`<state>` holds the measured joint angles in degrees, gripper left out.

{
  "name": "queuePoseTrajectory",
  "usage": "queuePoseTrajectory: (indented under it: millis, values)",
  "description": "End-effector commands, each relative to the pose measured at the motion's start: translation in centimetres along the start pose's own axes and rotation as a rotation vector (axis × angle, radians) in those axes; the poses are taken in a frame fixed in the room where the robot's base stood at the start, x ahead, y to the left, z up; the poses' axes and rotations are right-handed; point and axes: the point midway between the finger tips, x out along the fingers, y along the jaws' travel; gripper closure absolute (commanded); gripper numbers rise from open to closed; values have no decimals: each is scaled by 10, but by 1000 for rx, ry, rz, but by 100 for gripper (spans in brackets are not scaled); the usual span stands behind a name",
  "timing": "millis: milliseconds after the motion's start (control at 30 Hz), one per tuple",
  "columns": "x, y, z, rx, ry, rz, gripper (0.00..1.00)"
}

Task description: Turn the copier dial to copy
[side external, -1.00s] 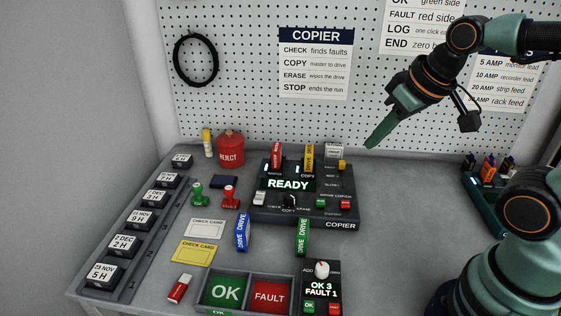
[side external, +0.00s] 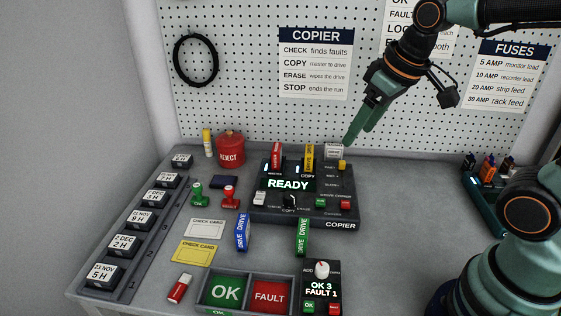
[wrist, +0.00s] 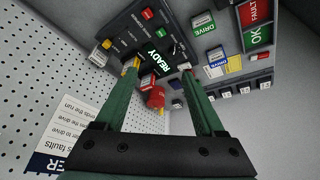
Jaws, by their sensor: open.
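The copier (side external: 262,212) is a dark box in the middle of the bench, and its screen (side external: 288,184) reads READY. Its black dial (side external: 290,202) with a white pointer mark sits below the screen; its exact setting is too small to read for sure. A red drive (side external: 277,156) and a yellow drive (side external: 309,157) stand upright at its back. My gripper (side external: 357,138) is open and empty, above and behind the copier's right back corner, apart from the dial. In the wrist view the copier screen (wrist: 158,60) shows between the green fingers.
A red reject bin (side external: 229,149) stands left of the copier. The OK/FAULT tray (side external: 247,277) and a counter box (side external: 322,292) are nearer. Fuses (side external: 488,168) stand at the right.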

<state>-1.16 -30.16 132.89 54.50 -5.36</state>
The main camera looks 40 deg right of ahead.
Motion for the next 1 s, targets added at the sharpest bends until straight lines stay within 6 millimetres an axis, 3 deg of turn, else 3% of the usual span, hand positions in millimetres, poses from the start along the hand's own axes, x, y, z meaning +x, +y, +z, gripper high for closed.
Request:
queuePoseTrajectory:
  millis: [267,500,700,1000]
  values:
    - [33,-9,-51,-192,-162,-40,29]
    - [82,-20,-84,-356,-292,-88,29]
    - [122,-29,-97,-462,-373,-127,29]
    - [145,-33,-98,-511,-409,-148,29]
